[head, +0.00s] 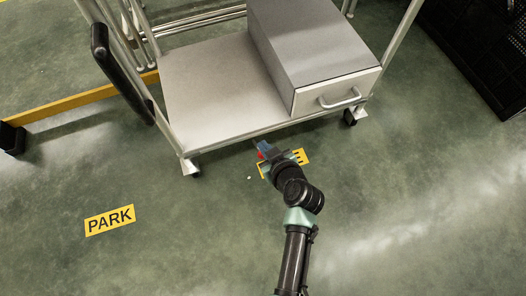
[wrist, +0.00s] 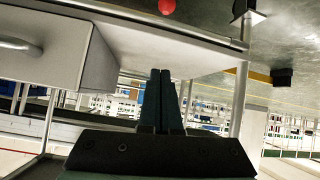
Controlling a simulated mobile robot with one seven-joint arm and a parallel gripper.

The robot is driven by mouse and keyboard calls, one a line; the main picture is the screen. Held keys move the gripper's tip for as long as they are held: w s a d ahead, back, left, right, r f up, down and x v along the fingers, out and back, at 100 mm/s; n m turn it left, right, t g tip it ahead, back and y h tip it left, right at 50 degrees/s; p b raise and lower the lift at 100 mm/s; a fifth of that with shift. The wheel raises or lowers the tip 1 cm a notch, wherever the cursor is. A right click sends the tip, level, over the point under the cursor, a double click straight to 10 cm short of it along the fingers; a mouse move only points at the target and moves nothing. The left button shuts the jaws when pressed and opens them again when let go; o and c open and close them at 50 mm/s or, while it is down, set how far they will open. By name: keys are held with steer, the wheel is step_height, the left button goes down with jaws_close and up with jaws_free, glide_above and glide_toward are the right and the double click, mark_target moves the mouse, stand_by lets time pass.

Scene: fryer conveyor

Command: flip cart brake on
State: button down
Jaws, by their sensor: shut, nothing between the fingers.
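The cart (head: 205,85) is a grey metal platform on casters, with a drawer box on its right side. A round red knob (wrist: 166,6), possibly the brake, shows at the top edge of the wrist view. Its mounting cannot be made out. In the head view a small red patch (head: 261,156) shows beside the fingers. My gripper (head: 264,148) is low at the cart's front edge, mostly hidden by my own wrist. In the wrist view my gripper (wrist: 160,73) has its two dark fingers together and empty, apart from the red knob.
A yellow floor label (head: 301,157) is partly hidden under my gripper. A yellow PARK label (head: 110,220) lies left on open floor. A yellow rail (head: 75,101) is left of the cart; a black rack (head: 480,50) stands right. A drawer handle (head: 340,99) sticks out in front.

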steer(key=shift+s+f, duration=0.25)
steer(key=shift+f, duration=0.5)
steer(key=b+x, duration=0.6)
steer(key=x, duration=0.4)
steer(key=shift+w+f+b, duration=0.1)
steer(key=shift+f+b, duration=0.25)
steer(key=shift+b, duration=0.05)
steer(key=shift+s+d+f+b, duration=0.2)
steer(key=shift+s+d+f, duration=0.1)
steer(key=shift+s, duration=0.25)
steer(key=shift+s+d+f+b, duration=0.2)
steer(key=shift+s+d+f, duration=0.1)
steer(key=shift+s, duration=0.25)
steer(key=shift+s+d+f, duration=0.15)
steer(key=shift+s+d, duration=0.05)
steer(key=shift+s, duration=0.3)
